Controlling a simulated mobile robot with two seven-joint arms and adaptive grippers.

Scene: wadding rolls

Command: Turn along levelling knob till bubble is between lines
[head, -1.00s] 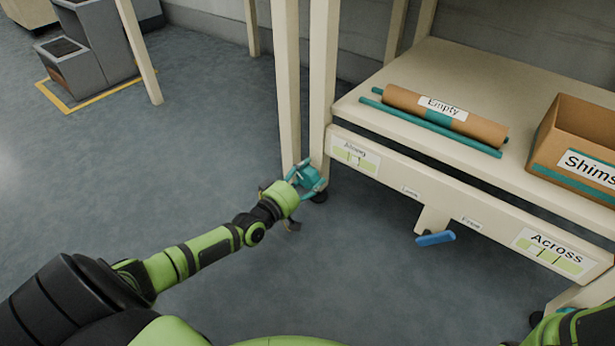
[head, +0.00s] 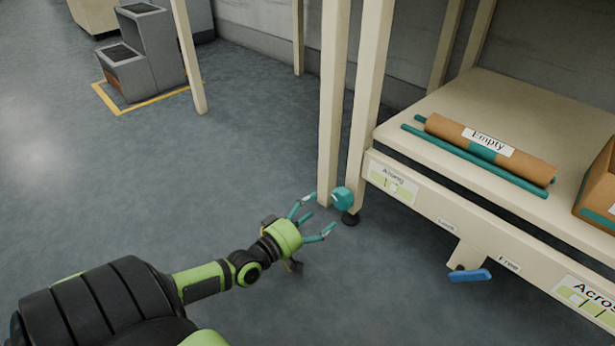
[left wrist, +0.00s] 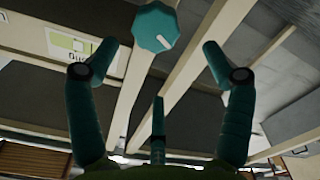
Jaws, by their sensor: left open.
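The along levelling knob (head: 343,198) is a teal knob low on the front-left leg of the bench, above a dark foot. In the left wrist view the knob (left wrist: 154,27) is faceted, with a white mark on its face. The Along level (head: 393,185) is a label with a pale green vial on the bench's front rail; where its bubble sits against the lines is too small to tell. My left gripper (head: 317,213) is open and empty, its fingers spread just left of the knob and apart from it. My right gripper is not in view.
A blue lever (head: 469,275) hangs under the front rail, and the Across level (head: 587,301) is at the lower right. A brown roll marked Empty (head: 490,148) lies on the shelf near a cardboard box (head: 600,190).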

